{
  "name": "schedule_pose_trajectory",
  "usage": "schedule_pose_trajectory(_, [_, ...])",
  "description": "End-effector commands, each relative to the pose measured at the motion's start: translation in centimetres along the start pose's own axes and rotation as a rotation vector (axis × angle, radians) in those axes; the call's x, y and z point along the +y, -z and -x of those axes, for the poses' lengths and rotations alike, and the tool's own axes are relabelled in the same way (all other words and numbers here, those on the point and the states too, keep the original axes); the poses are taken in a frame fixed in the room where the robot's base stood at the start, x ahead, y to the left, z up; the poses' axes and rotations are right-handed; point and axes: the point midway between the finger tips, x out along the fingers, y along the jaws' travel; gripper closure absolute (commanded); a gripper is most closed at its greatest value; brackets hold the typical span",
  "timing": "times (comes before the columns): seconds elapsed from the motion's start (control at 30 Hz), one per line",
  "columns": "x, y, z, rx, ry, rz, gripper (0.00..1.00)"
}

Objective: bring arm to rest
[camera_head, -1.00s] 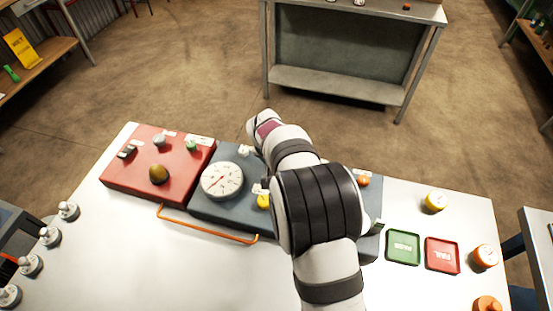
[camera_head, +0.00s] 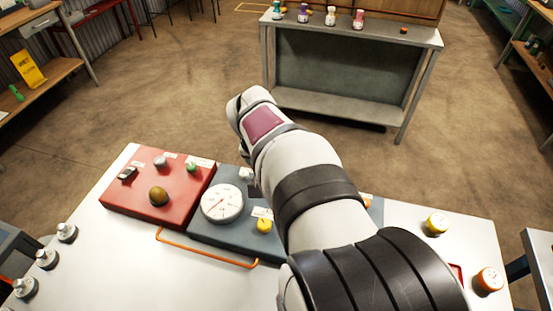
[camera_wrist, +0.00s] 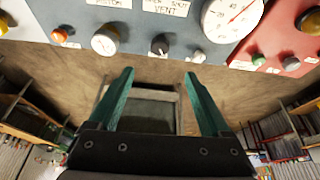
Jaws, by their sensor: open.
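My gripper (camera_wrist: 158,88) shows in the wrist view with its two green fingers spread wide and nothing between them. It is apart from the blue-grey panel (camera_wrist: 180,25), which carries a white dial gauge (camera_wrist: 232,15), a black knob (camera_wrist: 159,45) and a small orange knob (camera_wrist: 60,35). In the head view my arm (camera_head: 300,170) reaches up over the right part of the blue-grey panel (camera_head: 215,230). The fingers are hidden in that view behind or beyond the arm.
A red panel box (camera_head: 150,205) joins the blue-grey panel on the white table (camera_head: 130,270). An orange handle (camera_head: 205,250) runs along the front. A grey bench (camera_head: 345,70) stands beyond open floor.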

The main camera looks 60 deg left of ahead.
Motion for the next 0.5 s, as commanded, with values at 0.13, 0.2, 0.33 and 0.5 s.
schedule_pose_trajectory(0.13, [0.0, -0.02, 0.97, 0.0, 0.0, 0.001, 0.18])
schedule_pose_trajectory(0.2, [0.0, -0.03, 1.02, 0.0, 0.0, 0.001, 0.18])
schedule_pose_trajectory(0.33, [0.0, -0.03, 0.99, -0.001, 0.0, 0.001, 0.18])
schedule_pose_trajectory(0.5, [0.01, -0.03, 0.96, -0.001, -0.001, 0.001, 0.18])
